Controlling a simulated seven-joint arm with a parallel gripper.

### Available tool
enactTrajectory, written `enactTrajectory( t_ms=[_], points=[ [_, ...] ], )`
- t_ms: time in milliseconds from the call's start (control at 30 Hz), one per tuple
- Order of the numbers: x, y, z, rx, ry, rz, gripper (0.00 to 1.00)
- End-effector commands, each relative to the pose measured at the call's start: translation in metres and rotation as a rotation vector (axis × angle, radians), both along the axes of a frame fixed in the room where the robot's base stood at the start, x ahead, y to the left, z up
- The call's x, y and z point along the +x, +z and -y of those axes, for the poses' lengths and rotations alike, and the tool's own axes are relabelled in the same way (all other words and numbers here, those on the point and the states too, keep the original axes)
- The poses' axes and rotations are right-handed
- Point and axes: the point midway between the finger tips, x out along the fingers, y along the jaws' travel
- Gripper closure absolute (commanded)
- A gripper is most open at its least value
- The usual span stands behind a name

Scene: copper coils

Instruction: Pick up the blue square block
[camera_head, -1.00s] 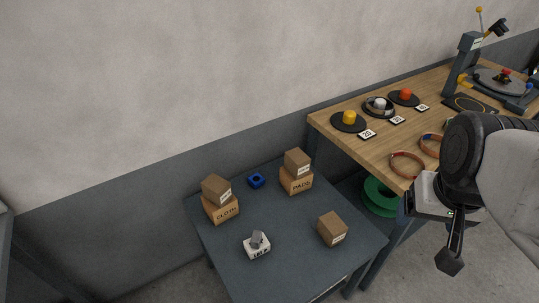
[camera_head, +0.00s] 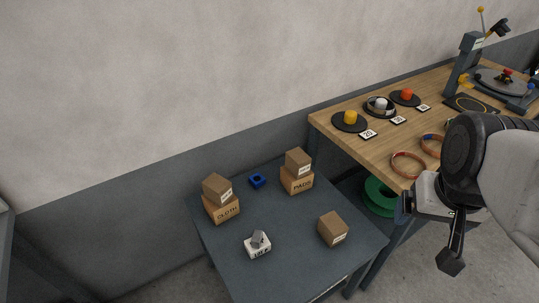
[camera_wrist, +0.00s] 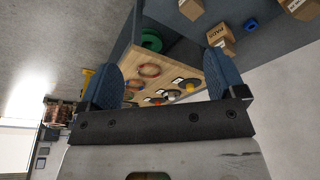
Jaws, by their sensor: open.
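The blue square block (camera_head: 257,180) has a dark hole in its middle. It sits on the dark grey low table (camera_head: 285,240), near its back edge, between two stacks of cardboard boxes. It also shows in the wrist view (camera_wrist: 251,25) at the upper right. My gripper (camera_head: 450,262) hangs at the right of the head view, in front of the wooden bench and well apart from the block. In the wrist view its two blue-padded fingers (camera_wrist: 166,75) are spread wide with nothing between them.
The stacks beside the block are CLOTH boxes (camera_head: 222,207) and PADS boxes (camera_head: 297,184). A small box (camera_head: 332,229) and a white labelled item (camera_head: 258,245) stand nearer the front. The wooden bench (camera_head: 375,148) holds coils and coloured pieces. The grey table's middle is clear.

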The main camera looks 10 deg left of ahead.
Motion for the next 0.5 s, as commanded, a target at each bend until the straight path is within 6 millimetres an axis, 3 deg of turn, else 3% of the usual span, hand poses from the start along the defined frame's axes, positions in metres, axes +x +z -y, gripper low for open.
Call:
enactTrajectory(
  t_ms=[267,500],
  points=[
    [0.009,-0.002,-0.007,0.036,-0.011,-0.014,0.11],
    [0.043,-0.011,-0.04,0.188,-0.068,-0.074,0.11]
  ],
)
